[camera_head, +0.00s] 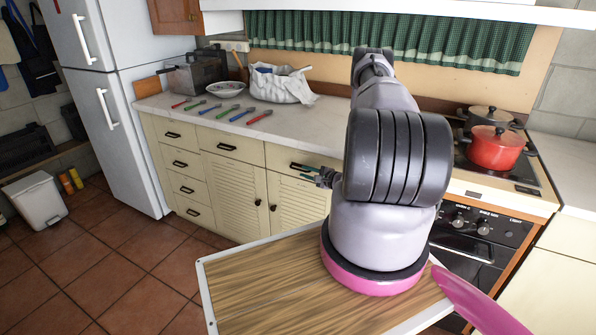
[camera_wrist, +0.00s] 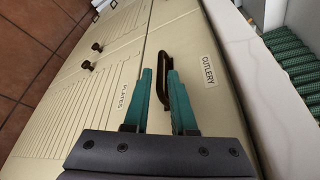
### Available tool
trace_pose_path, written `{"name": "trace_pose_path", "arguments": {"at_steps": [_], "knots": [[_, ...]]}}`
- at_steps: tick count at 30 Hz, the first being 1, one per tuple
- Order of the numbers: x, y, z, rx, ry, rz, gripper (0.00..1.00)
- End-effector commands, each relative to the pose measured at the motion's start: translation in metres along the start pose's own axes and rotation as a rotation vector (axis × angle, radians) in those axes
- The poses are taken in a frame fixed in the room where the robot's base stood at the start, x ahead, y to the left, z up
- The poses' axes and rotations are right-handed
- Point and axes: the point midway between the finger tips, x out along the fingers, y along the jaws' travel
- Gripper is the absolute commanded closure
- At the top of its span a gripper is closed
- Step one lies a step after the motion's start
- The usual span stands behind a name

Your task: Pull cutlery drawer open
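The cutlery drawer (camera_head: 281,156) is the cream top drawer on the right of the counter front, and it sits flush, closed. In the wrist view the drawer front (camera_wrist: 188,38) carries a CUTLERY label (camera_wrist: 209,71) and a dark bar handle (camera_wrist: 164,60). My gripper (camera_wrist: 160,75) is open with its two teal fingers apart. The handle shows between the fingertips; I cannot tell whether either finger touches it. In the head view my gripper (camera_head: 308,176) is at the drawer's handle (camera_head: 299,167), partly hidden by my arm.
A louvred cupboard door labelled PLATES (camera_wrist: 110,85) lies below the drawer. Several coloured utensils (camera_head: 229,110) and a cloth-lined basket (camera_head: 280,84) are on the counter (camera_head: 160,106). A red pot (camera_head: 493,150) stands on the stove at right.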

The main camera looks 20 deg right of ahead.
Motion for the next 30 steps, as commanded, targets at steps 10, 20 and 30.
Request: {"name": "trace_pose_path", "arguments": {"at_steps": [10,20,30], "knots": [[0.048,0.000,0.000,-0.002,-0.002,0.001,0.76],[0.052,0.000,0.000,0.000,0.000,0.001,0.76],[0.052,0.000,0.000,-0.001,-0.001,0.002,1.00]]}}
